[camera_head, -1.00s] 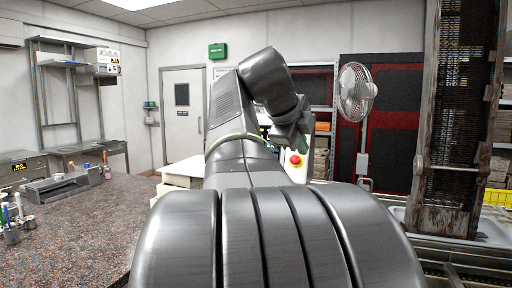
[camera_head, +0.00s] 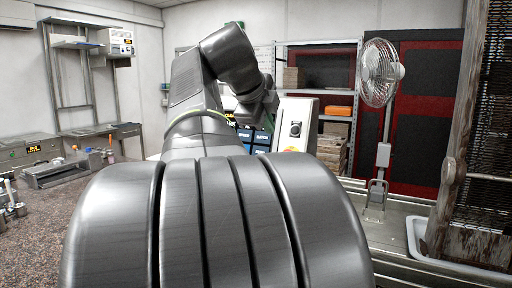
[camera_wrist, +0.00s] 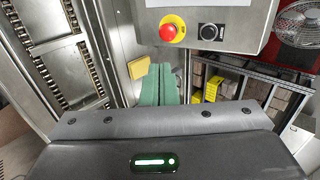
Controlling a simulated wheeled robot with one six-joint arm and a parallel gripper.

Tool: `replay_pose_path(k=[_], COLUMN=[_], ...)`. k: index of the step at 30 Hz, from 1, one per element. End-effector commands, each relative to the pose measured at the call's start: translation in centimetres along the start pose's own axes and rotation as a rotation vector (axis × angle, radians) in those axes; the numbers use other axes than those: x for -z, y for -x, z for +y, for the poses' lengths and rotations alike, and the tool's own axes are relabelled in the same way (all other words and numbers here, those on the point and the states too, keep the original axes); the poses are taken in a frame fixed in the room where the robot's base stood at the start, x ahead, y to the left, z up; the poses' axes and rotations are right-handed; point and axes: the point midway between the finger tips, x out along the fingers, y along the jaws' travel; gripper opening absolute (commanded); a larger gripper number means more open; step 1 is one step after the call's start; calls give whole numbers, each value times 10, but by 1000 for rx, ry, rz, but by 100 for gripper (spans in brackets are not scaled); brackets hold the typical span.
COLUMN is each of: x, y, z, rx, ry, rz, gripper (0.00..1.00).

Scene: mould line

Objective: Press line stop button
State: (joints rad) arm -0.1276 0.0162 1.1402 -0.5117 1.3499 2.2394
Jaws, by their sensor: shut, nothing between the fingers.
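The red stop button (camera_wrist: 168,32) sits on a yellow round base on a light grey control panel (camera_wrist: 240,12) at the top of the wrist view. A black switch (camera_wrist: 209,31) is just right of it. My gripper (camera_wrist: 159,68) shows as two green fingers side by side, shut and empty. In the picture their tips lie below the button, with a visible gap. In the head view the panel (camera_head: 309,108) stands behind my arm; the black switch (camera_head: 295,129) shows, but only a yellow edge of the button's base shows and my arm hides the rest.
A white fan (camera_head: 380,72) on a stand is right of the panel. A rack with an orange box (camera_head: 337,111) stands behind. A rusty upright frame (camera_head: 482,150) is at far right. A stone-topped counter (camera_head: 35,235) runs along the left.

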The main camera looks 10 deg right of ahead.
Motion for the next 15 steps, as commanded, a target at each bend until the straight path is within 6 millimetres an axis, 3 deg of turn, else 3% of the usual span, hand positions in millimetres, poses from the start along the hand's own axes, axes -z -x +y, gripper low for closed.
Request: replay_pose_path(k=[8, 15], x=[0, 1], y=[-18, -67], z=[0, 0], rx=[-3, -4], ry=[1, 0], rz=[3, 4], gripper=[0, 0])
